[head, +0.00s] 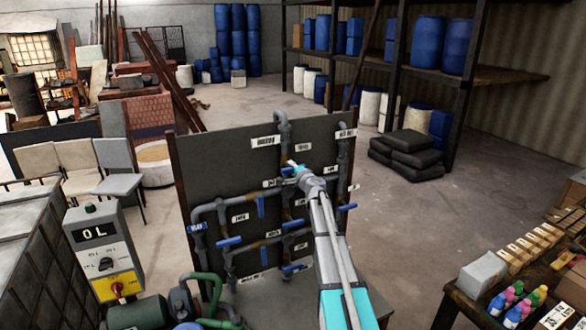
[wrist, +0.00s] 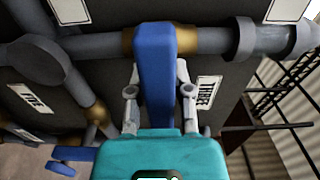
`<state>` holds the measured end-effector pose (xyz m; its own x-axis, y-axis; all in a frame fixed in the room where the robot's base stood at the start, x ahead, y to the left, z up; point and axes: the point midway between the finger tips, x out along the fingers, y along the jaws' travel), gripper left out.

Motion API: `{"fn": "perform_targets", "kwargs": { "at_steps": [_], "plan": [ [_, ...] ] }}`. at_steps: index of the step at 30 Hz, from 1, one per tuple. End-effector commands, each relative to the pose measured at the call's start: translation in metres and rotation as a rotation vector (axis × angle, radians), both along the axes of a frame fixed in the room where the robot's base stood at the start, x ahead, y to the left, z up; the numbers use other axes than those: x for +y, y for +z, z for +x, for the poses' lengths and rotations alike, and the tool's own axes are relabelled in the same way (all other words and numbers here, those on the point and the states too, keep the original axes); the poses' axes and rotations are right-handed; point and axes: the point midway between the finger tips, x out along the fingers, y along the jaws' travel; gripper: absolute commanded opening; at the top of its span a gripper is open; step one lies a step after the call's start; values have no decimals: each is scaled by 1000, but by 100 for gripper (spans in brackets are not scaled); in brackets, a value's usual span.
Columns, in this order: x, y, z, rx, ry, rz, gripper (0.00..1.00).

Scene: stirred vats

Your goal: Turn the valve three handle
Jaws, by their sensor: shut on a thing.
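My gripper (wrist: 160,100) is shut on a blue valve handle (wrist: 156,60) in the wrist view, one finger on each side of it. That handle runs up and down in the wrist view and sits on a grey pipe (wrist: 210,40) between brass-coloured fittings. In the head view my gripper (head: 298,168) is at the upper middle of the dark pipe panel (head: 205,160) and mostly hides the handle.
Other blue handles are on the panel, at the left (head: 261,206), lower left (head: 229,242) and right (head: 347,207). A control box (head: 103,250) stands left of the panel. A table with bottles (head: 515,295) is at the right. Open floor lies behind the panel.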

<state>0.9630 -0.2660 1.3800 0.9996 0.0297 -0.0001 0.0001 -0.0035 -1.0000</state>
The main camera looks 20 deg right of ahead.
Motion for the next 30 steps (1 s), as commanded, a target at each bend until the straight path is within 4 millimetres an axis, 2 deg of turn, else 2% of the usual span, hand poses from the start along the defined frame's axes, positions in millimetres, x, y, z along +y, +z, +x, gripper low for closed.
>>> {"fn": "perform_targets", "kwargs": {
  "at_steps": [8, 14, 30],
  "plan": [
    [5, 0, -1, -2, 1, -52, 0],
    [7, 0, -1, -5, 4, -155, 0],
    [8, -1, -2, -20, 7, -632, 0]
  ]
}}
